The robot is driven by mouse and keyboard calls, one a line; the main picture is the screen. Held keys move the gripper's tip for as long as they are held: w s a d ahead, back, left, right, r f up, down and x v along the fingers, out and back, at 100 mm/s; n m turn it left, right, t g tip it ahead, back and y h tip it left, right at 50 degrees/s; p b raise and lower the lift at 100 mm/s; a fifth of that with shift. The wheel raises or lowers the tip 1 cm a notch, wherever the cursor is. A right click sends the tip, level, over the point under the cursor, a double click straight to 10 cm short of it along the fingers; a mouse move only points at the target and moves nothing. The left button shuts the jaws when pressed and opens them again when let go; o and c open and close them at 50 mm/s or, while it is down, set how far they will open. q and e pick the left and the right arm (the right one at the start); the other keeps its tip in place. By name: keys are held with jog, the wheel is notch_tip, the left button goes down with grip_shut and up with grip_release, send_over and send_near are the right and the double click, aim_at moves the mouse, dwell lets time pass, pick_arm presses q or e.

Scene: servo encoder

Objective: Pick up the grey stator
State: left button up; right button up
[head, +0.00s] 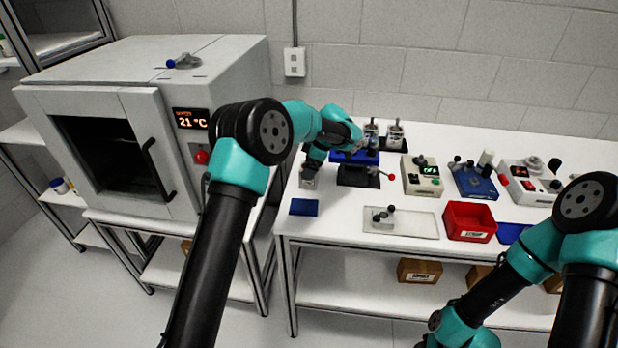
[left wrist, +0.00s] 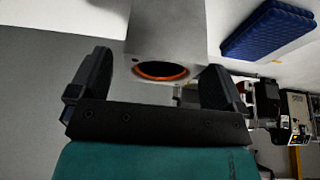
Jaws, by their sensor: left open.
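The grey stator (left wrist: 165,30) is a square grey block with an orange ring in its round dark opening, seen large at the top of the left wrist view. In the head view the stator (head: 308,183) is a small grey shape at the left end of the table, partly covered by my left gripper (head: 311,168). In the left wrist view my left gripper (left wrist: 157,62) is open, with one finger to each side of the stator and gaps showing. My right arm is at the lower right of the head view; its gripper is out of the picture.
A blue pad (head: 304,207) lies in front of the stator. A blue and black fixture (head: 357,172) stands close to its right. A pale tray (head: 408,229) and a red bin (head: 469,222) are further right. A large oven (head: 105,140) stands left of the table.

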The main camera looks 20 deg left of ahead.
pick_arm(q)
jog(key=shift+x, duration=1.55)
jog(key=shift+d, duration=0.1)
jog(key=c, duration=1.4)
